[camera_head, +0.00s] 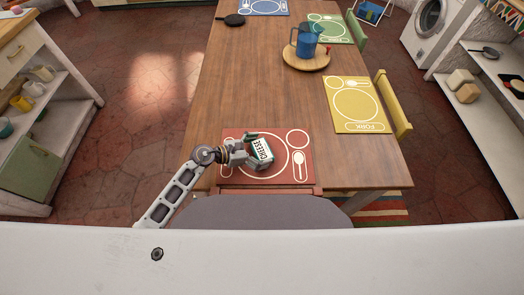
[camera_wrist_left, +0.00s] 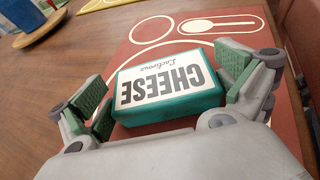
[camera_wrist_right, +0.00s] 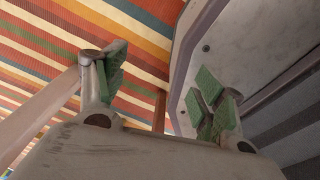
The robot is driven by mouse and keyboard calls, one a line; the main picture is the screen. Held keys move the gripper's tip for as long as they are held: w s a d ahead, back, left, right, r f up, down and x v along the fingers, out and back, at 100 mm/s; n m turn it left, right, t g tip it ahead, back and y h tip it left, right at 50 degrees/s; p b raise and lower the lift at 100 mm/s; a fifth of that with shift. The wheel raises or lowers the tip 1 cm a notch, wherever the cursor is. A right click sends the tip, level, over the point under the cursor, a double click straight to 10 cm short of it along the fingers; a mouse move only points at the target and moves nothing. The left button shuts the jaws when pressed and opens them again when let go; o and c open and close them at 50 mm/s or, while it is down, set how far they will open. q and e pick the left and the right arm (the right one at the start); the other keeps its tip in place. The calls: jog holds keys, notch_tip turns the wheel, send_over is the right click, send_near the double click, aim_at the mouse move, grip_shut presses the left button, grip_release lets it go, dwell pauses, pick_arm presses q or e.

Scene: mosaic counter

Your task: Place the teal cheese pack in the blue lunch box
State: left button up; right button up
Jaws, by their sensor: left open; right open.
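The teal cheese pack (camera_head: 261,152) lies on the red placemat (camera_head: 297,172) at the near end of the wooden table. It has a white label reading CHEESE. My left gripper (camera_head: 250,151) is at the pack with its jaws open. In the left wrist view, the cheese pack (camera_wrist_left: 168,92) lies between the green pads of the open left gripper (camera_wrist_left: 165,100). My right gripper (camera_wrist_right: 160,90) is open and empty, with a striped rug behind it. No blue lunch box can be made out in any view.
A round wooden board (camera_head: 305,62) with a blue pitcher (camera_head: 306,42) stands farther up the table. A yellow placemat (camera_head: 345,120) lies at the right, a green one (camera_head: 335,36) beyond it. A grey seat (camera_head: 260,212) is at the near edge. The table's middle is clear.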

pick_arm(q)
jog(key=shift+w+d+f, duration=0.1)
jog(key=shift+d, duration=0.15)
pick_arm(e)
jog(key=shift+a, duration=0.65)
jog(key=shift+d, duration=0.1)
pick_arm(q)
jog(key=shift+c, duration=0.7)
jog(key=c, duration=0.7)
jog(key=shift+c, duration=0.6)
pick_arm(e)
jog(key=shift+w+d, duration=0.2)
jog(key=shift+d, duration=0.45)
jog(key=shift+a+r, duration=0.1)
